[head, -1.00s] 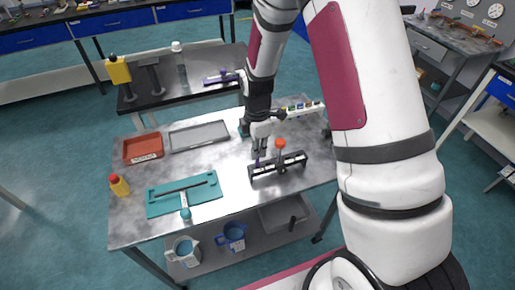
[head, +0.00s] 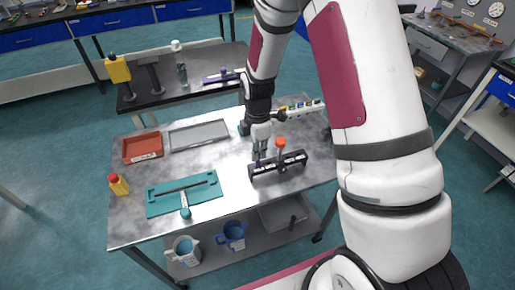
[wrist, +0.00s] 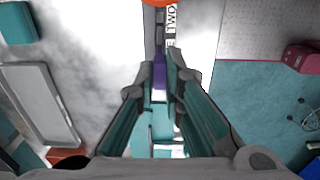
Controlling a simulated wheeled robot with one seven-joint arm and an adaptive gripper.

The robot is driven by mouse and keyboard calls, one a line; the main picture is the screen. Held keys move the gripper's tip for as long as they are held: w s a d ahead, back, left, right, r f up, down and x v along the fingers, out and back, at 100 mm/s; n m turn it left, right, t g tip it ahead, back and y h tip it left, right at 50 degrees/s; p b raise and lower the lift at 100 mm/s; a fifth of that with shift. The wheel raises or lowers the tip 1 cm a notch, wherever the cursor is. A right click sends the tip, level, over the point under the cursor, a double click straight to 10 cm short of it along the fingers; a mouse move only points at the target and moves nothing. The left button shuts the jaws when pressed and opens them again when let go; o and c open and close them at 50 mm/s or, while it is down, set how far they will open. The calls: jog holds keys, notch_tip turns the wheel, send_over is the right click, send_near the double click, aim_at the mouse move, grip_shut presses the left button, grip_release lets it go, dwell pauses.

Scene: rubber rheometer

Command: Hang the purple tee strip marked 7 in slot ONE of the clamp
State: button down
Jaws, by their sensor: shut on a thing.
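The purple strip (wrist: 159,73) is gripped between my two fingertips in the wrist view; its 7 mark cannot be read. In the head view only a small purple bit (head: 257,163) shows below my gripper (head: 260,152). My gripper (wrist: 163,85) is shut on the strip, at the left end of the clamp. The clamp (head: 290,162) is a black bar with white labels and an orange knob (head: 281,142). In the wrist view the clamp (wrist: 160,34) runs up from the strip, with a TWO label readable. Whether the strip is inside a slot cannot be told.
A teal mat (head: 160,207) with a dark bar lies left of the clamp. Bare table lies between mat and clamp.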

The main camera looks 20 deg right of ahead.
aim_at(258, 162)
jog(key=shift+f+b, duration=0.75)
jog(key=shift+f, duration=1.55)
jog(key=c, duration=1.6)
grip_release()
jog(key=shift+r+p, duration=1.1)
jog(key=shift+r, duration=1.9)
